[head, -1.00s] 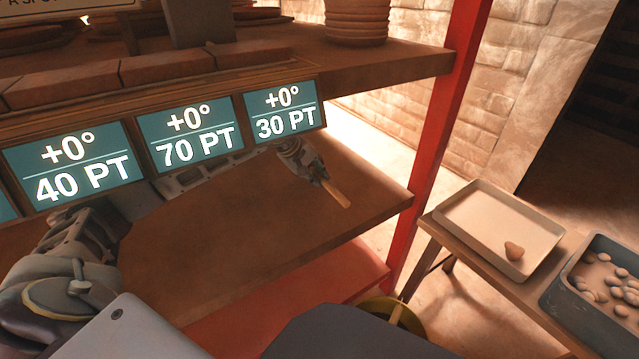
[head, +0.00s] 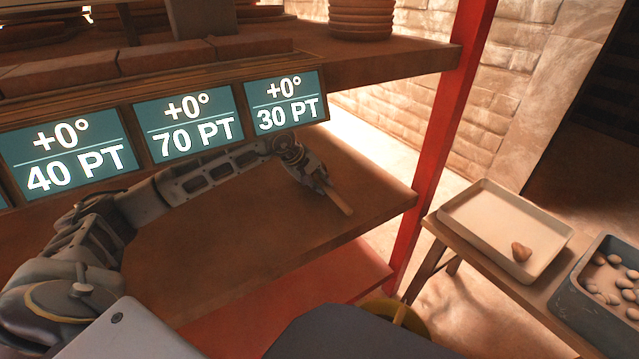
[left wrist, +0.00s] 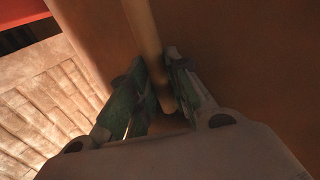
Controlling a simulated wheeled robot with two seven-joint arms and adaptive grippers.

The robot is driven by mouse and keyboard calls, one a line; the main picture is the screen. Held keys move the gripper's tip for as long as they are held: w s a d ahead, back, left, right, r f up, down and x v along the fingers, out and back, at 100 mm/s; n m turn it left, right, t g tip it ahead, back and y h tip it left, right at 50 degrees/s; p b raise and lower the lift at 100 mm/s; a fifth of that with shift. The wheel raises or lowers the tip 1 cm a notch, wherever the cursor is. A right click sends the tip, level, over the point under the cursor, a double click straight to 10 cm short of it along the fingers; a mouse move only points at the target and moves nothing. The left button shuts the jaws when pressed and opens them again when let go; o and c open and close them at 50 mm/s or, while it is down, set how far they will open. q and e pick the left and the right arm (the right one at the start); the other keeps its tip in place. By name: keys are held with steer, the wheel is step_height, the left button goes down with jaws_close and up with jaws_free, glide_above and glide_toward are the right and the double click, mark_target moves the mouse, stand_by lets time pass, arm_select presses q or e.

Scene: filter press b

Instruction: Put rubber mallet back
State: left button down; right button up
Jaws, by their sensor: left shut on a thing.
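The rubber mallet shows only as its wooden handle (head: 340,200) in the head view, sticking out of my left gripper (head: 325,186) toward the lower right. My left gripper is over the right part of the brown shelf board (head: 220,235). In the left wrist view the pale handle (left wrist: 143,30) runs between the two greenish fingers of the gripper (left wrist: 160,95), which are shut on it. The mallet's head is not visible in either view. I cannot tell whether the handle touches the board. My right gripper is not in view.
Sign plates (head: 287,102) hang from the upper shelf above my left forearm. A red post (head: 440,130) stands right of the shelf. A side table holds a tray (head: 505,225) with a brown lump and a grey bin (head: 605,290) of stones. The board's front middle is clear.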

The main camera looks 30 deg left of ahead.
arm_select(q)
steer(key=c, duration=1.3)
jaws_free()
steer(key=shift+c, duration=0.2)
steer(key=p+v, duration=0.2)
steer(key=v, duration=0.5)
steer(key=shift+r+p, duration=0.2)
steer(key=shift+p, duration=0.15)
steer(key=shift+s+a, duration=0.1)
steer(key=shift+s, duration=0.1)
